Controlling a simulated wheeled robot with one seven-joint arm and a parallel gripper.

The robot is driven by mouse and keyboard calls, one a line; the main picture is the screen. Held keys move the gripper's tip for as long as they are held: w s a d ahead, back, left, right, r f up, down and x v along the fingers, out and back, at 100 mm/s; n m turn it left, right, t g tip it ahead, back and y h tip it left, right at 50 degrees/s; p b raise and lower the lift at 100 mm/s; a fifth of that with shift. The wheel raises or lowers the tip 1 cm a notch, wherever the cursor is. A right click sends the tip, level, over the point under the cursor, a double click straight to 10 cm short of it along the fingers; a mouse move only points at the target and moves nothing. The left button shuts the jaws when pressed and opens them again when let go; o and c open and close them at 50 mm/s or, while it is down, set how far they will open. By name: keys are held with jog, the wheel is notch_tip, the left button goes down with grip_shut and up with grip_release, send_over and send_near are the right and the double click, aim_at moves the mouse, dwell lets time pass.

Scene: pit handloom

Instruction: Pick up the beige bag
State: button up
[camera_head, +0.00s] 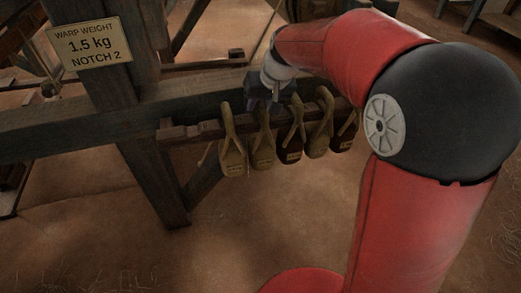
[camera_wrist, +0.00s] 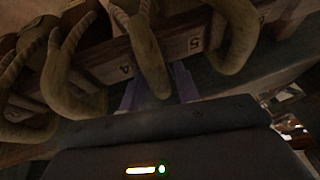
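Several small bags hang by looped straps from a notched wooden rail. The leftmost, a pale tan one (camera_head: 233,159), looks most like the beige bag, but the dim light makes the colours hard to tell apart. Next to it hang an olive-tan bag (camera_head: 263,152), a dark brown bag (camera_head: 291,150) and another tan bag (camera_head: 318,141). My gripper (camera_head: 272,100) is at the rail, above the middle bags. In the wrist view its two purple fingers (camera_wrist: 157,92) stand apart, with one strap loop (camera_wrist: 149,55) hanging between or just in front of them. Contact cannot be seen.
The wooden rail (camera_head: 190,132) is fixed along a thick dark loom beam (camera_head: 60,130). A sign (camera_head: 90,44) reads "Warp weight 1.5 kg notch 2". Notch numbers show on the rail in the wrist view. The earthen floor (camera_head: 270,220) below is clear.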

jog(key=shift+c, duration=0.3)
grip_shut()
dwell(0.9)
jog(key=shift+r, duration=0.15)
